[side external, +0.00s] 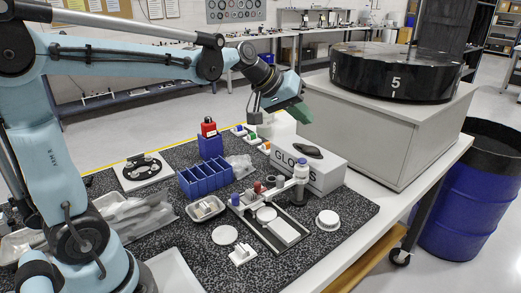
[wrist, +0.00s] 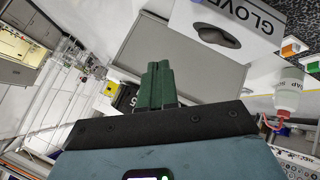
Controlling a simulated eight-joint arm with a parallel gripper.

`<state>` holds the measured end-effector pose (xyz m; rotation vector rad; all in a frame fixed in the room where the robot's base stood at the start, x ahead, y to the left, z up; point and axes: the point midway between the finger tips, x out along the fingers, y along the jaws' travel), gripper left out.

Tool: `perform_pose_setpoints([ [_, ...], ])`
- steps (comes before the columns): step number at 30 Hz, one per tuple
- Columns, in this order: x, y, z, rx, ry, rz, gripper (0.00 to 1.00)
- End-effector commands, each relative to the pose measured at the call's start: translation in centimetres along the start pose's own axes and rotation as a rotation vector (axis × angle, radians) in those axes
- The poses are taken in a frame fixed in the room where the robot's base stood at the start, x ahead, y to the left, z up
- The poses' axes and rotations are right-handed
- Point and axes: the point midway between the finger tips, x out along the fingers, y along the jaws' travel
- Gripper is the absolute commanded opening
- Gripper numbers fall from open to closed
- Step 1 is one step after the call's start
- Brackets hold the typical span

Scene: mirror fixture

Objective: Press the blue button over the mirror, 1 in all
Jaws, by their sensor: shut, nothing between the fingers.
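My gripper (side external: 297,112) is in the air above the back of the table, over the area behind the glove box. Its green fingers (wrist: 160,68) are together with nothing between them. A small block with a blue top (side external: 239,130), which looks like the blue button, sits at the back of the mat, left of my gripper and apart from it. A green-topped block (side external: 251,136) and an orange-topped block (side external: 265,147) stand beside it. The fixture (side external: 270,222) at the front has a pale round disc; I cannot tell whether it is the mirror.
A white glove box (side external: 322,174) with a dark opening stands at the right. A bottle (side external: 301,180) stands before it. A large grey cabinet (side external: 370,130) carries a black drum (side external: 395,72).

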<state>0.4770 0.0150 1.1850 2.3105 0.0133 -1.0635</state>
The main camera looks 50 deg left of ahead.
Motion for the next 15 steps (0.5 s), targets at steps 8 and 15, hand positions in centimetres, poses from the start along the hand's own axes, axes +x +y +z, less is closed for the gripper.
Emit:
perform_pose_setpoints([
  [8, 2.5, -1.9, 1.9, 0.000, 0.000, 0.000, 0.00],
  [15, 4.5, -3.2, 3.2, 0.000, 0.000, 0.000, 0.00],
])
